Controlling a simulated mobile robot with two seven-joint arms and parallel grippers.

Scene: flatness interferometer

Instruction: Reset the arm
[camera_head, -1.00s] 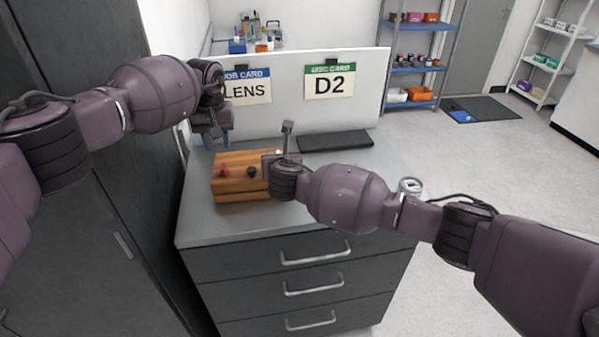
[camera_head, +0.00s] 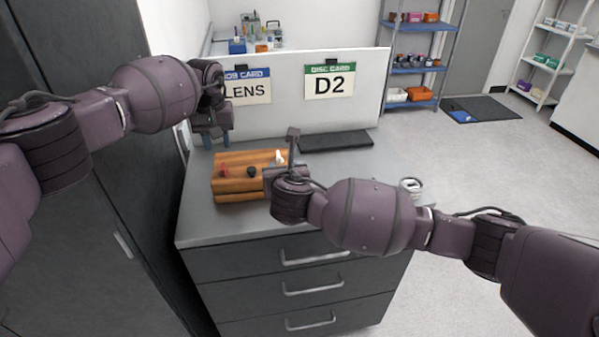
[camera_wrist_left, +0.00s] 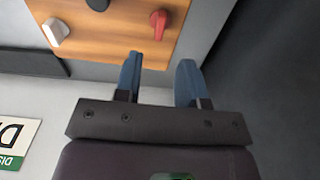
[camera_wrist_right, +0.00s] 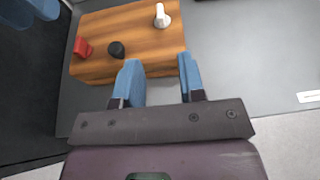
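A wooden box (camera_head: 232,187) stands on the grey cabinet top. On its upper face are a red knob (camera_head: 224,170), a black knob (camera_head: 252,172) and a white lever-like knob (camera_head: 280,157). The knobs also show in the right wrist view: red (camera_wrist_right: 82,47), black (camera_wrist_right: 116,50) and white (camera_wrist_right: 161,16). My left gripper (camera_head: 211,138) is open and empty behind the box's left part; its fingers (camera_wrist_left: 157,82) stand apart. My right gripper (camera_wrist_right: 162,82) is open and empty by the box's front right edge. In the head view its fingertips are mostly hidden.
A dark flat pad (camera_head: 336,141) lies behind the box, before a white panel with a LENS card (camera_head: 247,88) and a D2 card (camera_head: 329,82). A tall dark cabinet (camera_head: 75,200) is close on the left.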

